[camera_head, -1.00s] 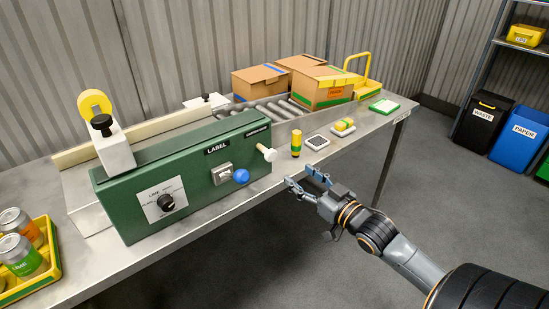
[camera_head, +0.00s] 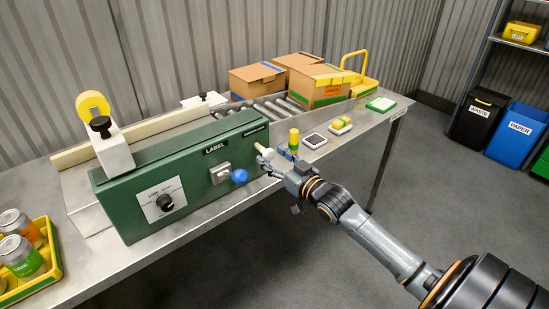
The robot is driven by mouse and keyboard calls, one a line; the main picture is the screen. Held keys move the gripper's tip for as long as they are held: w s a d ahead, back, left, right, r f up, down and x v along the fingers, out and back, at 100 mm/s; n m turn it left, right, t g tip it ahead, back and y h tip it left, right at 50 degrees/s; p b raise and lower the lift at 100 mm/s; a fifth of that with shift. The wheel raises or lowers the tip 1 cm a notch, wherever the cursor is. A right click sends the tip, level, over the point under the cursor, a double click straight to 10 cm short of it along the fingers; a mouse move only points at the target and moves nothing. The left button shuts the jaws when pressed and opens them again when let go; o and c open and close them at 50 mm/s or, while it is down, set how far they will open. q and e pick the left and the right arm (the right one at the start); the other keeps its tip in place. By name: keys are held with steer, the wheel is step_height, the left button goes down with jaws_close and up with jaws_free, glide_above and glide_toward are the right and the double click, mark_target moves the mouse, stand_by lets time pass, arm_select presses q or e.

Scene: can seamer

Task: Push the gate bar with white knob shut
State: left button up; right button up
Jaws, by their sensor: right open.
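The gate bar's white knob (camera_head: 266,152) sticks out from the right end of the green machine's (camera_head: 140,200) front, below a small dark label. My right gripper (camera_head: 273,160) is at the knob, with its open fingers around or just beside it; I cannot tell whether they touch it. The fingers partly cover the knob, and the bar behind it is hidden. My left gripper is not in view.
A blue knob (camera_head: 239,176) sits close to the left of my right gripper. A yellow-green bottle (camera_head: 294,139) stands just behind the fingers. A dark-screened device (camera_head: 314,141) and cartons (camera_head: 318,88) are farther right and back. A yellow can tray (camera_head: 50,262) is at left.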

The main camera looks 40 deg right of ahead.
mark_target(271, 154)
jaws_close()
steer(key=shift+w+a, duration=0.1)
steer(key=shift+w, duration=1.55)
steer(key=shift+r, duration=0.15)
steer(key=shift+c, duration=1.3)
jaws_free()
steer(key=shift+o, duration=1.3)
steer(key=shift+w, duration=0.2)
steer(key=s, duration=1.2)
steer(key=shift+d, duration=0.4)
